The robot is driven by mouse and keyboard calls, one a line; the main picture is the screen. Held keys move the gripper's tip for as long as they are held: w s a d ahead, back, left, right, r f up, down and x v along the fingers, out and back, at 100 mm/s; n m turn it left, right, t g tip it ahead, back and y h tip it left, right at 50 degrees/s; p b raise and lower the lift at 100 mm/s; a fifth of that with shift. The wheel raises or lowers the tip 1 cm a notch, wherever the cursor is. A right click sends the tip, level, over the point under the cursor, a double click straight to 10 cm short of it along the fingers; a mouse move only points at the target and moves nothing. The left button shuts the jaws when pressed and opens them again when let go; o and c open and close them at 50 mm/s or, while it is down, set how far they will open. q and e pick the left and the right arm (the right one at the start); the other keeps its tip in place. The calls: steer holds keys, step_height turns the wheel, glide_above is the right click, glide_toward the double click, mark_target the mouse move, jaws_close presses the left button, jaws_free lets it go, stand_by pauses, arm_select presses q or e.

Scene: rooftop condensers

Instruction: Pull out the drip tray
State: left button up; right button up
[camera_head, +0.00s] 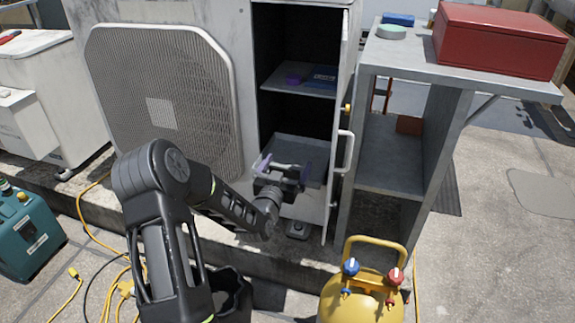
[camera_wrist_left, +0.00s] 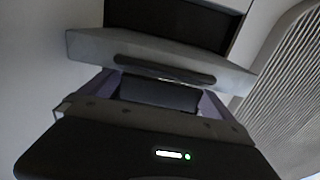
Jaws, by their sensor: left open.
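The grey drip tray (camera_head: 308,150) sits low inside the open side compartment of the condenser (camera_head: 243,95), under a shelf. In the left wrist view, its front wall (camera_wrist_left: 95,46) carries a dark bar handle (camera_wrist_left: 165,70). My left gripper (camera_head: 283,170) is in front of the tray. Its two purple fingers are apart and point at the tray front, with the handle in line with the gap between them (camera_wrist_left: 155,92). I cannot tell whether the fingertips reach around the handle. The gripper partly hides the tray front in the head view. My right gripper is not in view.
The open door (camera_head: 342,130) stands close to the right of my gripper. Past it is a grey shelf stand (camera_head: 388,160) with a red toolbox (camera_head: 498,40) on top. A yellow tank (camera_head: 362,298) stands at the front, and a teal machine (camera_head: 25,235) at left.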

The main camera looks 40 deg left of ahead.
arm_select(q)
steer(key=p+v, duration=0.1)
steer(key=v, duration=0.6)
steer(key=shift+s, duration=0.3)
steer(key=shift+d, duration=0.1)
